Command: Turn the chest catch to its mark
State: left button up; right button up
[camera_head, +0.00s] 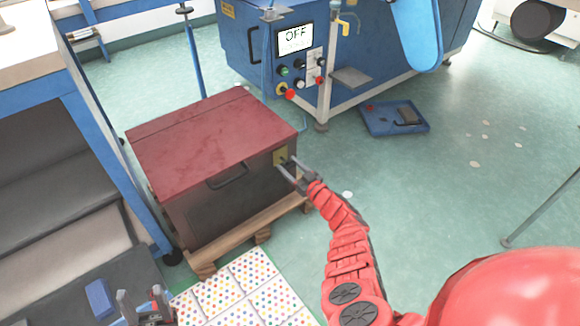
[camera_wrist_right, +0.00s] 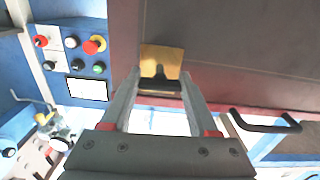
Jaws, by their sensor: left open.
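The dark red chest (camera_head: 215,135) stands shut on a wooden pallet. Its brass catch plate (camera_head: 281,157) is on the front near the right corner. In the right wrist view the plate (camera_wrist_right: 162,57) carries a dark T-shaped catch (camera_wrist_right: 160,83), its bar lying across the picture. My right gripper (camera_head: 286,161) is at the plate, its fingers apart. In the wrist view its fingertips (camera_wrist_right: 160,74) lie on either side of the catch; I cannot tell whether they touch it. I cannot make out a mark. My left gripper (camera_head: 148,303) is open, low at the left, away from the chest.
A black handle (camera_head: 227,177) is on the chest front, left of the catch. Behind stands a blue machine (camera_head: 255,45) with a screen reading OFF. A blue tray (camera_head: 395,118) lies on the floor. A blue-framed bench (camera_head: 100,130) is at left. Dotted mats (camera_head: 245,285) lie in front.

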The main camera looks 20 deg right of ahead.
jog(key=c, duration=0.5)
jog(key=shift+c, duration=0.2)
